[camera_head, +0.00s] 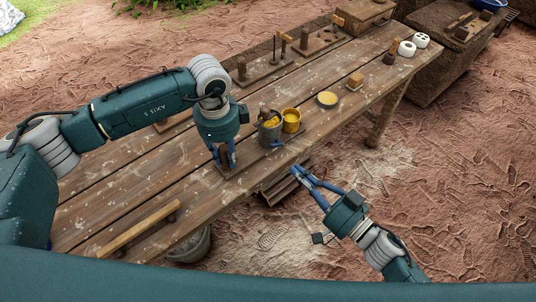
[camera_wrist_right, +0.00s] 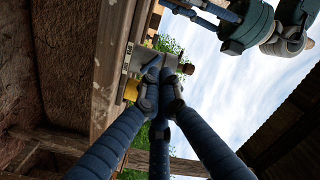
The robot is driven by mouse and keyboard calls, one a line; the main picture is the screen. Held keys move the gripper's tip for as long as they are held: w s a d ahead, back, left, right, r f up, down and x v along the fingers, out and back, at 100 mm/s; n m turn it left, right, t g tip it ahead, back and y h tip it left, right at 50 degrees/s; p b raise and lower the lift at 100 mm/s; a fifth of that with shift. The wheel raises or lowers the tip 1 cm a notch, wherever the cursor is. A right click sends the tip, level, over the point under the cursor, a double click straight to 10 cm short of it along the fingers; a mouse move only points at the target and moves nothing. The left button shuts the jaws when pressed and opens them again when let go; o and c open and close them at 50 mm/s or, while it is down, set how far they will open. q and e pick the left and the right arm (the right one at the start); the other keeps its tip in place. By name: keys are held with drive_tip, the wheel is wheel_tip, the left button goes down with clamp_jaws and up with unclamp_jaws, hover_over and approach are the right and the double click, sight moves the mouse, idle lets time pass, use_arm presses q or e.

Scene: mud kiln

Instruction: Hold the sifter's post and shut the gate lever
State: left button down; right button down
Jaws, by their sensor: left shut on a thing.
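My left gripper (camera_head: 227,160) points down at the front of the table. It is shut on an upright wooden post (camera_head: 224,158) that rises from a small wooden base (camera_head: 229,171); its fingers hide part of the post. A grey metal container (camera_head: 268,131) with yellow contents stands right of it, and I take it to be the sifter. In the right wrist view the grey body (camera_wrist_right: 145,61) has a brown knob (camera_wrist_right: 186,69), perhaps the gate lever's end. My right gripper (camera_head: 297,170) is below and right of the container, fingertips together, with nothing seen between them.
A bucket (camera_head: 190,247) stands below. Open ground lies right of the table.

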sight(276, 144)
drive_tip(key=m+g, duration=0.1)
drive_tip(key=m, duration=1)
drive_tip(key=d+m+g, duration=0.1)
drive_tip(key=m, duration=0.9)
drive_tip(key=m+g+h, duration=0.1)
drive_tip(key=m, duration=1)
drive_tip(key=shift+w+d+r+m, duration=0.1)
drive_tip(key=shift+w+d+m, duration=0.2)
drive_tip(key=shift+w, duration=0.1)
drive_tip(key=x, duration=1)
drive_tip(key=shift+s+a, duration=0.1)
drive_tip(key=shift+s, duration=0.05)
